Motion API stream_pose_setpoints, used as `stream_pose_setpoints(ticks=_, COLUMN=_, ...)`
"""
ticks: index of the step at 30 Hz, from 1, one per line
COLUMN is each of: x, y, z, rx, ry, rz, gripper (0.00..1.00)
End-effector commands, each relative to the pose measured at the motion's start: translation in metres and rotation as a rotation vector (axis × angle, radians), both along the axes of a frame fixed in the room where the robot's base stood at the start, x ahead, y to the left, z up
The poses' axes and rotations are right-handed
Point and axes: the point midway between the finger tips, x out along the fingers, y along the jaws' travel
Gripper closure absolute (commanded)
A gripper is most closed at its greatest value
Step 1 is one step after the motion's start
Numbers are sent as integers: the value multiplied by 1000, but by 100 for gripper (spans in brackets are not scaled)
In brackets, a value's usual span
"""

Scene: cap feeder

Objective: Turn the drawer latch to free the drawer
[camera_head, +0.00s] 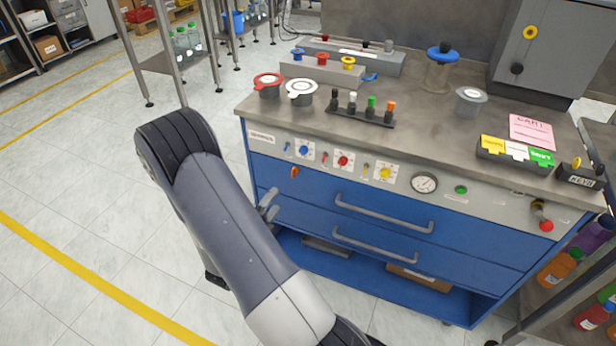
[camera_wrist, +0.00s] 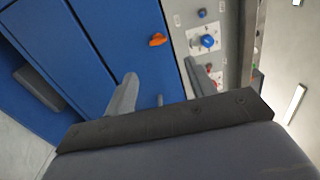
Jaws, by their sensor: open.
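The drawer latch is a small orange knob (camera_head: 294,172) at the upper left of the blue top drawer (camera_head: 320,187), just under the grey control panel. In the head view it looks roughly upright. It also shows in the wrist view, as an orange latch (camera_wrist: 158,40) ahead of my fingers. My gripper (camera_head: 268,204) is in front of the cabinet's left side, below and left of the latch. In the wrist view my gripper (camera_wrist: 163,88) is open, its two grey fingers apart, with nothing held. The latch is apart from the fingers. The top drawer looks shut.
A grey bar handle (camera_head: 385,215) sticks out from the top drawer, with another handle (camera_head: 375,244) below. Coloured knobs, including a blue knob (camera_head: 304,150), sit on the control panel (camera_head: 400,178) above. The floor (camera_head: 100,235) left of the cabinet is clear.

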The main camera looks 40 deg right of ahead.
Motion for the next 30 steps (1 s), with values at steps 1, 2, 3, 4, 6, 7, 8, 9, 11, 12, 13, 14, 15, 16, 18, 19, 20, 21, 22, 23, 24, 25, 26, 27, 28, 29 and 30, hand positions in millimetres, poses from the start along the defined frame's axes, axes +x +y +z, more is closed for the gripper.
stream_pose_setpoints(ticks=1, x=2, y=0, z=-4, rx=-8, ry=14, rz=12, gripper=47)
stream_pose_setpoints(ticks=2, x=3, y=0, z=-5, rx=-11, ry=19, rz=15, gripper=47)
stream_pose_setpoints(ticks=3, x=4, y=-2, z=-5, rx=-14, ry=23, rz=17, gripper=47)
stream_pose_setpoints(ticks=4, x=5, y=-3, z=-5, rx=-14, ry=22, rz=18, gripper=47)
stream_pose_setpoints(ticks=6, x=8, y=-9, z=-4, rx=-12, ry=20, rz=16, gripper=47)
stream_pose_setpoints(ticks=7, x=9, y=-13, z=-4, rx=-12, ry=19, rz=14, gripper=47)
stream_pose_setpoints(ticks=8, x=10, y=-17, z=-4, rx=-12, ry=19, rz=14, gripper=47)
stream_pose_setpoints(ticks=9, x=12, y=-23, z=-4, rx=-13, ry=18, rz=13, gripper=47)
stream_pose_setpoints(ticks=11, x=16, y=-33, z=-4, rx=-13, ry=18, rz=12, gripper=47)
stream_pose_setpoints(ticks=12, x=19, y=-39, z=-4, rx=-12, ry=17, rz=13, gripper=47)
stream_pose_setpoints(ticks=13, x=21, y=-44, z=-4, rx=-11, ry=17, rz=11, gripper=47)
stream_pose_setpoints(ticks=14, x=22, y=-49, z=-4, rx=-13, ry=18, rz=12, gripper=47)
stream_pose_setpoints(ticks=15, x=25, y=-56, z=-4, rx=-13, ry=16, rz=11, gripper=47)
stream_pose_setpoints(ticks=16, x=28, y=-61, z=-4, rx=-12, ry=16, rz=13, gripper=47)
stream_pose_setpoints(ticks=18, x=32, y=-71, z=-4, rx=-12, ry=17, rz=13, gripper=47)
stream_pose_setpoints(ticks=19, x=34, y=-76, z=-4, rx=-13, ry=16, rz=13, gripper=47)
stream_pose_setpoints(ticks=20, x=35, y=-80, z=-4, rx=-13, ry=18, rz=12, gripper=47)
stream_pose_setpoints(ticks=21, x=38, y=-84, z=-4, rx=-11, ry=17, rz=14, gripper=47)
stream_pose_setpoints(ticks=22, x=39, y=-87, z=-4, rx=-11, ry=17, rz=14, gripper=47)
stream_pose_setpoints(ticks=23, x=40, y=-90, z=-4, rx=-11, ry=17, rz=14, gripper=47)
stream_pose_setpoints(ticks=24, x=41, y=-93, z=-4, rx=-11, ry=17, rz=15, gripper=47)
stream_pose_setpoints(ticks=25, x=42, y=-94, z=-4, rx=-12, ry=18, rz=15, gripper=47)
stream_pose_setpoints(ticks=26, x=43, y=-96, z=-4, rx=-12, ry=18, rz=16, gripper=47)
stream_pose_setpoints(ticks=27, x=43, y=-97, z=-4, rx=-12, ry=19, rz=16, gripper=47)
stream_pose_setpoints(ticks=28, x=44, y=-98, z=-4, rx=-11, ry=19, rz=16, gripper=47)
stream_pose_setpoints(ticks=29, x=44, y=-99, z=-4, rx=-11, ry=19, rz=17, gripper=47)
stream_pose_setpoints(ticks=30, x=44, y=-99, z=-4, rx=-11, ry=19, rz=17, gripper=47)
